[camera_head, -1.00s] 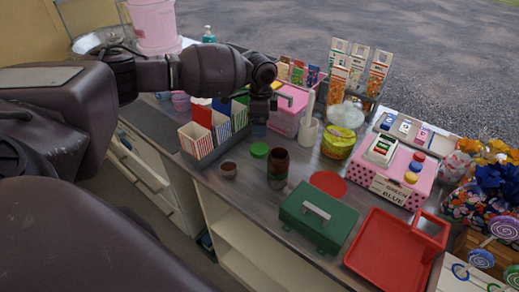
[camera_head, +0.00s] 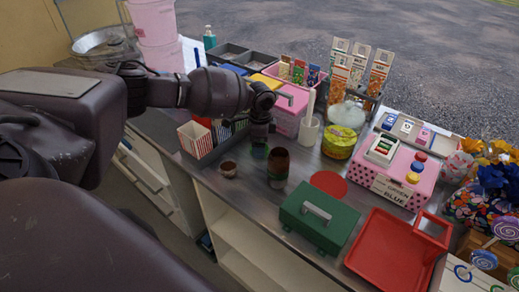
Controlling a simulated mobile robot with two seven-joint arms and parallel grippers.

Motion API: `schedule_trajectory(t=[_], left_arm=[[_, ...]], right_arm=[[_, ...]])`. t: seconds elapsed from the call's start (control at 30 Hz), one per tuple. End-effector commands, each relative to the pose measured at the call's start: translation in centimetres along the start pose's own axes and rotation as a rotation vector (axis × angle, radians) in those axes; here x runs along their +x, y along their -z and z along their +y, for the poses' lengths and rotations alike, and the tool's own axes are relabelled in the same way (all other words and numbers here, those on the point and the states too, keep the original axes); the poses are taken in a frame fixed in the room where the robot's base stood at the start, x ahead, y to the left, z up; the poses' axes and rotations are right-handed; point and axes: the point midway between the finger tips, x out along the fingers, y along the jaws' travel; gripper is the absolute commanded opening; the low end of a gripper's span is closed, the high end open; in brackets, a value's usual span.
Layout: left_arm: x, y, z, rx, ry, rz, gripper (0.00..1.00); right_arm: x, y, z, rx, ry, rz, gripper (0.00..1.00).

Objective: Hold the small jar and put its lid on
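A dark brown, open-topped jar (camera_head: 278,166) stands upright on the grey counter, with no lid on it. A small green lid (camera_head: 260,153) lies flat on the counter just left of the jar and is now mostly covered by my gripper. My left gripper (camera_head: 260,142) points down at the lid, with its fingertips close to or around it; I cannot tell whether they touch or how far they are open. A smaller brown pot (camera_head: 229,169) stands left of the jar. My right gripper is not in view.
A flat red disc (camera_head: 328,184) lies right of the jar, with a green box (camera_head: 320,220) in front. Striped cartons (camera_head: 196,140) in a grey holder stand to the left. A white cup (camera_head: 308,132) and a yellow-labelled jar (camera_head: 338,142) stand behind. A red tray (camera_head: 385,255) is at right.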

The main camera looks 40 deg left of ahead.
Motion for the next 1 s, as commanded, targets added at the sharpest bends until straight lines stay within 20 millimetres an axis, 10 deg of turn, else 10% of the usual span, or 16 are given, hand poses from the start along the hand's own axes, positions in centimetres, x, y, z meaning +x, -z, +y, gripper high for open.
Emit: schedule_trajectory(t=[0.57, 0.9, 1.0], left_arm=[[2.0, 0.0, 0.0, 0.000, 0.001, 0.001, 0.95], [2.0, 0.0, 0.0, -0.001, 0.001, 0.001, 0.44], [2.0, 0.0, 0.0, -0.001, 0.001, 0.001, 0.44]], right_arm=[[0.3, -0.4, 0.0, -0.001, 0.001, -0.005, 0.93], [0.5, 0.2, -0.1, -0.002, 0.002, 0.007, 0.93], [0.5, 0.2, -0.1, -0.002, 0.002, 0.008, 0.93]])
